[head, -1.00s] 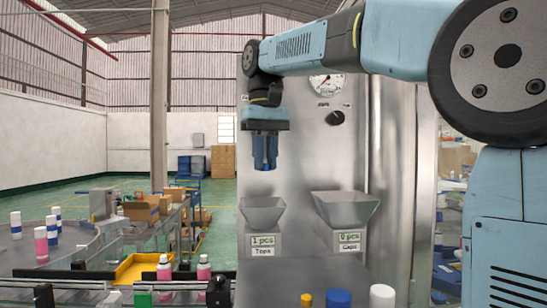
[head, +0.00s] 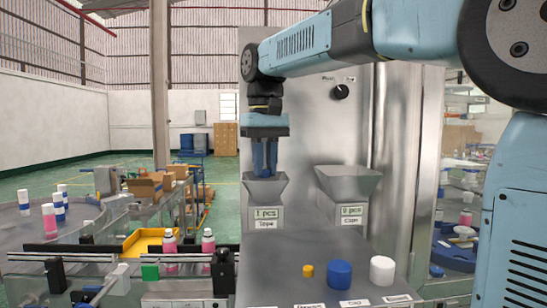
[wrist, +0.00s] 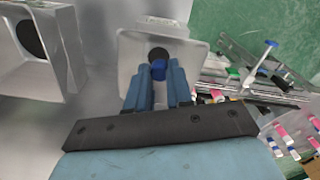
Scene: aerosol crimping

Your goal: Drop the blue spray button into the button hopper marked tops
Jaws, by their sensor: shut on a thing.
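My gripper (head: 265,172) points straight down with its fingertips at the mouth of the left hopper (head: 264,189), labelled "Tops" with a "1 pcs" display. In the wrist view, my gripper (wrist: 158,72) is shut on the blue spray button (wrist: 158,68), which sits between the fingertips over the hopper opening (wrist: 127,52). The dark round hole of the hopper shows just beyond the button. In the head view the button is hidden by the fingers and hopper rim.
The second hopper (head: 348,184), labelled "Caps", stands to the right. A yellow button (head: 307,271), a blue cap (head: 339,274) and a white cap (head: 382,270) stand on the metal shelf below. Pink cans (head: 208,245) are on the conveyor at left.

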